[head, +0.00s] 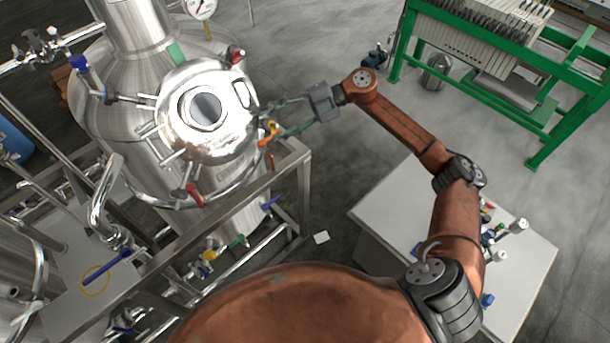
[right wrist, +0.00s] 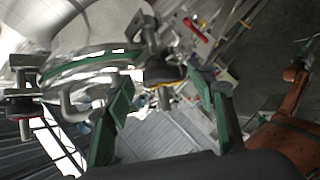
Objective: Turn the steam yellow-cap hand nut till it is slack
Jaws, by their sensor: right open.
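A steel tank (head: 115,130) stands at the upper left of the head view, with a polished domed lid (head: 185,120). Clamps with coloured caps ring the lid. The yellow-cap hand nut (head: 272,127) is at the lid's right side. In the right wrist view, a dark hand nut (right wrist: 163,73) with a thin yellow edge shows on an upright stud. My right gripper (head: 270,122) is open, its two green fingers reaching in from the right, one on each side of the yellow cap. Whether a finger touches the nut, I cannot tell. My left gripper is out of view.
A blue cap (head: 78,63) and red caps (head: 236,54) sit elsewhere around the lid. A steel frame (head: 300,165) runs beside the tank. A light table (head: 390,205) with small parts stands at the lower right. Open floor lies between tank and green-framed press (head: 540,125).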

